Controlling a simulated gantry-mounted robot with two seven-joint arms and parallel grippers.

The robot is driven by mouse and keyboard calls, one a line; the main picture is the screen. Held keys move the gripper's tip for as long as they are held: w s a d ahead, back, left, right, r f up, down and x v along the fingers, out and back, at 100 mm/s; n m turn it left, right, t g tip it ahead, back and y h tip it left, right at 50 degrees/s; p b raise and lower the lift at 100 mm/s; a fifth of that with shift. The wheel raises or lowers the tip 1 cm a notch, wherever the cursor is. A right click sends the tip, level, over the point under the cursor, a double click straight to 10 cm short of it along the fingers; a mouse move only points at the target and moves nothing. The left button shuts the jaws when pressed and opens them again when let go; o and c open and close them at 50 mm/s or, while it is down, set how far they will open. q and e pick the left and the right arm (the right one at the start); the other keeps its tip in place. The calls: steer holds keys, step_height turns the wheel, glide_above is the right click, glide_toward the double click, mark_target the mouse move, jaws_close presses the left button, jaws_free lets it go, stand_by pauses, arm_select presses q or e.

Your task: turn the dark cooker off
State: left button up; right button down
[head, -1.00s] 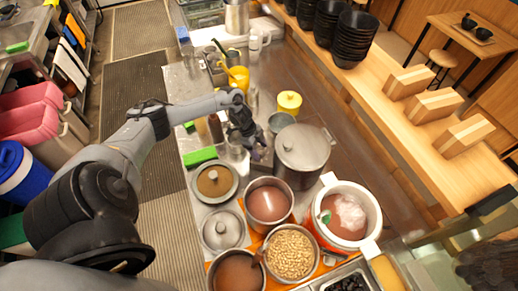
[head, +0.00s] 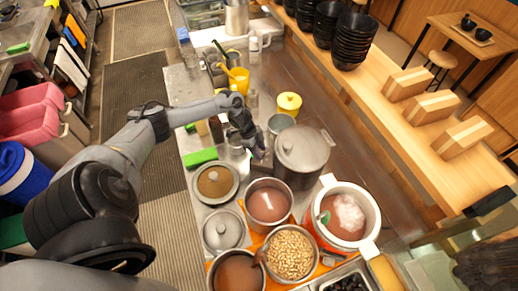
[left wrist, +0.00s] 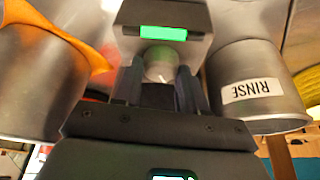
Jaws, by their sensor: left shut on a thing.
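The dark cooker (head: 302,150) is a tall round pot with a grey metal lid and a dark body, standing right of my left gripper (head: 257,153). In the left wrist view its grey control box (left wrist: 190,15) shows a lit green display (left wrist: 163,33). A round pale knob (left wrist: 160,65) sits below that display. My left gripper (left wrist: 158,90) has its fingers on either side of the knob and is shut on it. The fingers hide part of the knob, so its setting cannot be read. My right gripper is not in view.
A pot of brown liquid (head: 268,203) stands on an orange cloth close below my gripper. A metal pot labelled RINSE (left wrist: 255,85) is close on the other side. A white cooker (head: 372,212), a bean pot (head: 290,252) and a green block (head: 201,157) crowd the counter.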

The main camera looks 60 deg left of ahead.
arm_select(q)
steer(key=n+p, duration=0.2)
steer(key=p, duration=0.1)
steer(key=n+t+y+p, duration=0.1)
steer(key=n+p, duration=0.2)
steer(key=p, duration=0.2)
steer(key=shift+s+d+r+n+y+p, duration=0.2)
steer(key=shift+r+n+y+p, duration=0.1)
steer(key=shift+n+y+p, duration=0.1)
steer(key=shift+f+n+t+y+p, duration=0.1)
steer(key=shift+n+t+y+p, duration=0.2)
steer(key=shift+n+p, duration=0.6)
steer(key=shift+w+f+n+p, duration=0.1)
steer(key=shift+n+p, duration=0.25)
steer(key=shift+n, duration=0.05)
steer(key=o, duration=1)
steer(key=shift+o, duration=0.2)
steer(key=d+p+v, duration=0.1)
steer(key=v, duration=0.9)
steer(key=shift+s+a+r+p, duration=0.25)
steer(key=shift+a+r+p, duration=0.05)
steer(key=shift+r, duration=0.05)
